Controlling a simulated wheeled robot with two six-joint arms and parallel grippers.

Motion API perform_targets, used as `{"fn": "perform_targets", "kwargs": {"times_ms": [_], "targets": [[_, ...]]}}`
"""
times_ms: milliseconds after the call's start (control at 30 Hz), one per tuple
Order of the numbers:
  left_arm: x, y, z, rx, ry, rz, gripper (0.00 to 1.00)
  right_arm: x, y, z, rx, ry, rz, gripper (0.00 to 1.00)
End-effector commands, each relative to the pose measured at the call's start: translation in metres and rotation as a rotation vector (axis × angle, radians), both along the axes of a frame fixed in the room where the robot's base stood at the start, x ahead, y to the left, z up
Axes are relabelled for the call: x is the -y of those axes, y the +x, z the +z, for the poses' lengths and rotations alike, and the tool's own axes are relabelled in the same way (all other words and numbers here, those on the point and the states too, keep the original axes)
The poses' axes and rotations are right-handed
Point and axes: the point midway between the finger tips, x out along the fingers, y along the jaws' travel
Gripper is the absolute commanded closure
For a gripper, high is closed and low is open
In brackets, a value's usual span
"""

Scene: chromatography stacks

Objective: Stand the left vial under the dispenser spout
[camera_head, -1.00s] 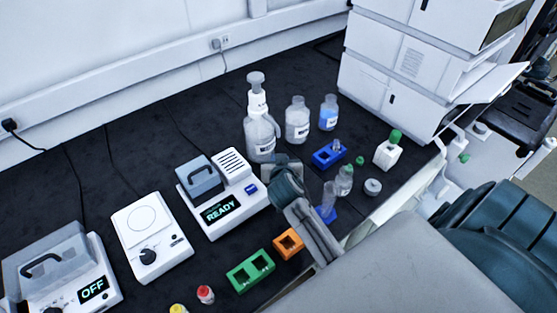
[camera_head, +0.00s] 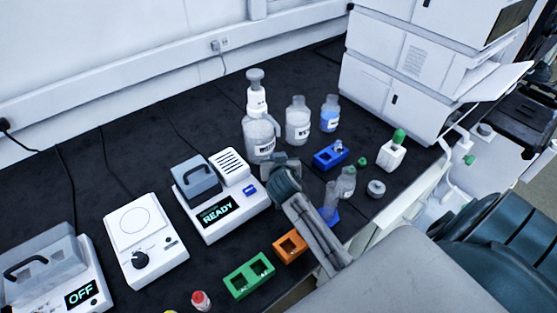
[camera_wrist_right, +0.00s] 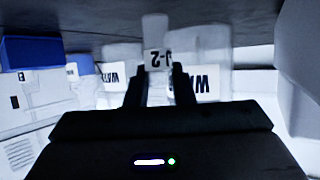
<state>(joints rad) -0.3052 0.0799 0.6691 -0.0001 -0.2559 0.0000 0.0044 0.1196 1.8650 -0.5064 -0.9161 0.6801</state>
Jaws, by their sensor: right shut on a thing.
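The dispenser bottle (camera_head: 262,140), with a white pump top (camera_head: 256,92), stands on the dark bench; its spout is hard to make out. My right gripper (camera_head: 280,162) is right beside its lower front. In the right wrist view, my right gripper (camera_wrist_right: 160,85) is shut on a small pale vial (camera_wrist_right: 155,57) with a label that appears upside down. A large labelled bottle (camera_wrist_right: 202,65) shows close behind it. The vial's end is near the dark bench; I cannot tell whether it touches. The head view hides the held vial. My left gripper is not in view.
A device reading READY (camera_head: 221,211) is left of my right arm. Orange (camera_head: 289,247) and green (camera_head: 249,276) racks are in front. A blue rack (camera_head: 330,155), a bottle (camera_head: 298,125) and a blue-liquid bottle (camera_head: 329,116) stand to the right.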

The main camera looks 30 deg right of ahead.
Motion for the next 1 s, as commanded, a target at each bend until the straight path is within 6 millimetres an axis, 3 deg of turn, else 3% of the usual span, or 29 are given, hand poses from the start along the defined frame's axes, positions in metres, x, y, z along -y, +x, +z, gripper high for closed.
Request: {"fn": "perform_targets", "kwargs": {"times_ms": [67,100,200,567,1000], "targets": [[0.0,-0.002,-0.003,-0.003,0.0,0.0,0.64,0.0,0.0,-0.004,-0.001,0.0,0.0,0.99],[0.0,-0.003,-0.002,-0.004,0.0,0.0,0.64,0.0,0.0,-0.003,-0.001,0.0,0.0,0.72],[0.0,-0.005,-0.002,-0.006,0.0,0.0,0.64,0.0,0.0,-0.003,-0.001,0.0,0.0,0.56],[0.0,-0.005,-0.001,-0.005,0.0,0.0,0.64,-0.001,-0.002,0.001,0.001,0.001,0.0,0.56],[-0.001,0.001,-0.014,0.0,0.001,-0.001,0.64,-0.039,-0.069,0.036,0.002,0.005,0.0,0.56]]}}
